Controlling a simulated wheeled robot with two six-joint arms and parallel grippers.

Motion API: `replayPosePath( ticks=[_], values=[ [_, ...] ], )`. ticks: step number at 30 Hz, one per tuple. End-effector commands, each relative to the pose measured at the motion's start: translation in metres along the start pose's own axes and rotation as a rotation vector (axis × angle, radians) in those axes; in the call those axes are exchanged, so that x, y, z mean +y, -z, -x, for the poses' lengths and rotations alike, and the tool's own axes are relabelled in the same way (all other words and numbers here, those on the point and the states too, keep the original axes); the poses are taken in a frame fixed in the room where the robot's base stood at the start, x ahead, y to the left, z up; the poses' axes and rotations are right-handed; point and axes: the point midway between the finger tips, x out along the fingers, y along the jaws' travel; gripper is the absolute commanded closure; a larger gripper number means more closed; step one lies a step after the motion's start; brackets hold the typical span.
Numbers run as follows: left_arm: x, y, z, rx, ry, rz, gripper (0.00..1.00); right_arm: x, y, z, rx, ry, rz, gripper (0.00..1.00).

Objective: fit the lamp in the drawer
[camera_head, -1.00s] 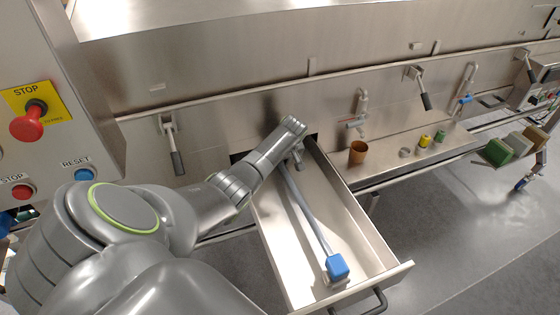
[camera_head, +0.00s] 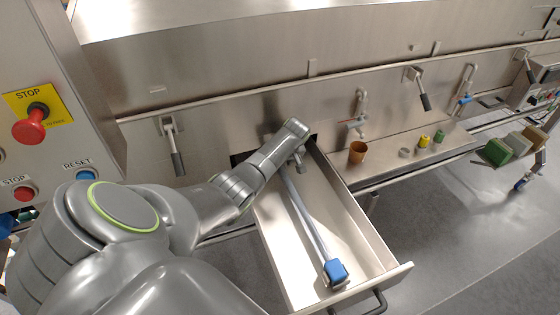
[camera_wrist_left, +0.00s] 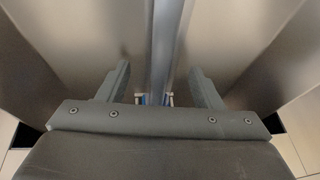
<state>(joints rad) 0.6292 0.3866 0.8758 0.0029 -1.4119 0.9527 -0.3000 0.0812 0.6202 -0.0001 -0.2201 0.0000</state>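The lamp (camera_head: 312,232) is a long grey bar with a blue block at its near end. It lies lengthwise inside the pulled-out steel drawer (camera_head: 363,212), with the blue end near the drawer's front. My left gripper (camera_head: 299,165) is over the far end of the drawer, at the lamp's far end. In the left wrist view its two fingers (camera_wrist_left: 158,88) stand apart, with the lamp's bar (camera_wrist_left: 167,45) running between them and a gap on each side. The lamp's far end is hidden by the gripper. My right gripper is not in view.
A shelf right of the drawer holds a brown cup (camera_head: 357,153), a yellow item (camera_head: 424,141) and a green item (camera_head: 439,136). A control panel with a red stop button (camera_head: 30,128) is at left. The drawer has free floor right of the lamp.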

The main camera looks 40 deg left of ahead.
Motion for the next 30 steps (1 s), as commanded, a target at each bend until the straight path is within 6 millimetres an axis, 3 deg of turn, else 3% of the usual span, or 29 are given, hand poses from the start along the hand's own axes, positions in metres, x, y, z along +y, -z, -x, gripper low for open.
replayPosePath(
  ticks=[9, 14, 23, 30],
  values=[
    [-0.001, -0.001, 0.000, 0.000, 0.001, 0.000, 0.37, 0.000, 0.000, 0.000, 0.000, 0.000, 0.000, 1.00],
    [0.000, 0.000, 0.009, 0.001, -0.001, 0.000, 0.37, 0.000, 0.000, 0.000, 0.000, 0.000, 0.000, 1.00],
    [0.001, 0.000, 0.054, 0.002, -0.003, 0.000, 0.37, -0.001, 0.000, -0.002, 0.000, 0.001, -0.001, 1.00],
    [0.001, 0.000, 0.100, 0.004, -0.005, 0.000, 0.37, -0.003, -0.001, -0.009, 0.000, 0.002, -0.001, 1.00]
  ],
)
